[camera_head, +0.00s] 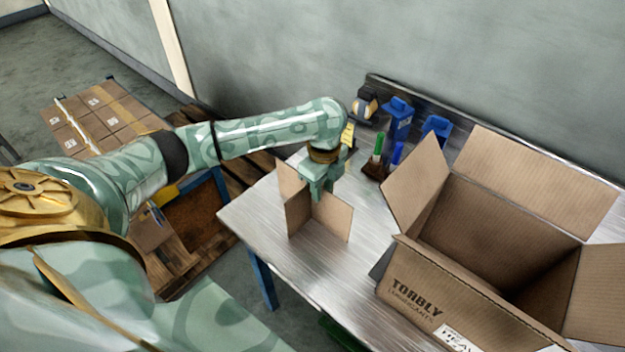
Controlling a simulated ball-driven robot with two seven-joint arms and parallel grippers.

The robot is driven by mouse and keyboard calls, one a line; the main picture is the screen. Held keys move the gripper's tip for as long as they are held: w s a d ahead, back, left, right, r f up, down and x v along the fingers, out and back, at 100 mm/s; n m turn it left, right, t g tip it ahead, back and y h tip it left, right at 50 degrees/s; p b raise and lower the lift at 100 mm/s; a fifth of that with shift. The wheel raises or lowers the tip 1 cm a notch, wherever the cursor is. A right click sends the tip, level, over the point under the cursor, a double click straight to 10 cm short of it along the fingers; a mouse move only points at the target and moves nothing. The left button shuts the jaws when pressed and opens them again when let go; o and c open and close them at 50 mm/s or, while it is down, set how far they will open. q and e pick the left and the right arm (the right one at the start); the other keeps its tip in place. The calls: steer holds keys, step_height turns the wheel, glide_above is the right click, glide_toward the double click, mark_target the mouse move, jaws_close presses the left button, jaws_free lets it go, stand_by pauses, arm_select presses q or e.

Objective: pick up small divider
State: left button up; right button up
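A small cardboard divider (298,212) made of crossed panels stands upright on the left part of the metal table. My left gripper (318,194) points down at the middle of the divider, with its fingers at the top of the crossing panels. The fingers are small here and partly merge with the divider, so I cannot tell whether they are shut on it. My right gripper is not in view.
A large open cardboard box (480,250) with spread flaps fills the right of the metal table (262,215). Blue containers (398,118), a tape dispenser (364,104) and a holder with green and blue markers (376,168) stand at the back. Stacked cartons (100,118) are at left.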

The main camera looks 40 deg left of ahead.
mark_target(312, 200)
arm_select(q)
step_height(312, 200, down, 2)
steer(key=shift+w+f, duration=0.1)
steer(key=shift+f, duration=0.15)
jaws_close()
